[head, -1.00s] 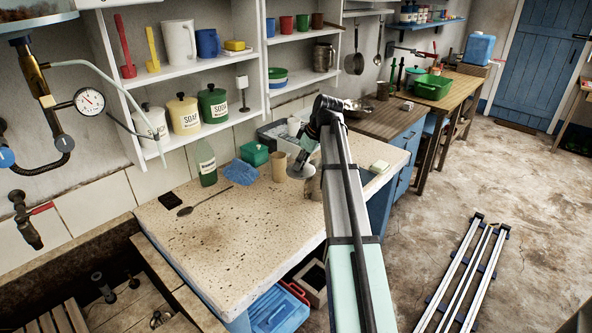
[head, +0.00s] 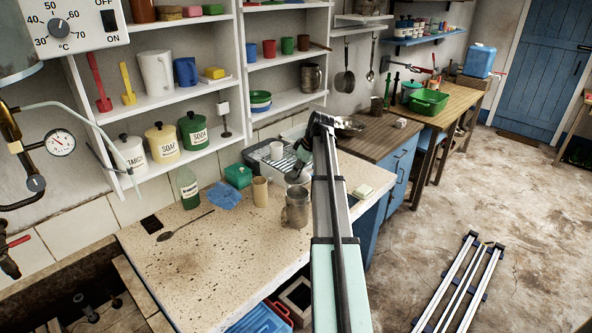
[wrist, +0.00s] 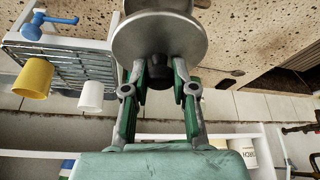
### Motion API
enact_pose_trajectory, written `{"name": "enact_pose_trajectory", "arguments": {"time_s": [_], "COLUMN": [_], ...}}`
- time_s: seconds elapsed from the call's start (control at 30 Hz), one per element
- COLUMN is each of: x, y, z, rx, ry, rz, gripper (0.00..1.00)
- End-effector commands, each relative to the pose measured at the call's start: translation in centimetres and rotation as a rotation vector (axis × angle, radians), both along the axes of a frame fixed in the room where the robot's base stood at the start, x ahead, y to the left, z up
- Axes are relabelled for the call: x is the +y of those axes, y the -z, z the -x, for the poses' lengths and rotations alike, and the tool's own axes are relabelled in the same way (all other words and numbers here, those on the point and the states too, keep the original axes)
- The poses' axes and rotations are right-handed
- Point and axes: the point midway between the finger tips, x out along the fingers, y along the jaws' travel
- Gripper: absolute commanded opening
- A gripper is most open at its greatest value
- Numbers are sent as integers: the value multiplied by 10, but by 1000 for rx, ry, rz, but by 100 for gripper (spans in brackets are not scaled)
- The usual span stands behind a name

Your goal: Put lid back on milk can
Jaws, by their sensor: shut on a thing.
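My gripper (wrist: 158,74) has its green-sided fingers closed around the dark knob of the lid, a round grey metal disc (wrist: 140,42), in the wrist view. In the head view my gripper (head: 298,177) is at the top of the milk can (head: 296,210), a grey metal vessel with a side handle, standing on the speckled counter. The lid does not show apart from the can and gripper there. I cannot tell whether the lid touches the rim or is still slightly above it.
A tan cup (head: 260,192) stands just left of the can. Behind are a dish rack (head: 270,168), a green box (head: 238,175) and a blue cloth (head: 223,195). A pale block (head: 363,191) lies to the right, beyond my arm. The counter's front left (head: 205,265) is clear.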

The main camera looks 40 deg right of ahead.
Motion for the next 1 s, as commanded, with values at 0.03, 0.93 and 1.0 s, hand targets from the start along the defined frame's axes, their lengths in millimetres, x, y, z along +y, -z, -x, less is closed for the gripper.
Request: {"name": "enact_pose_trajectory", "arguments": {"time_s": [0.03, 0.93, 1.0], "x": [0, 0, 0], "y": [5, 57, 57], "z": [0, 0, 0], "rx": [0, -1, 0], "ry": [0, 0, 0], "rz": [0, 0, 0], "gripper": [0, 0, 0]}}
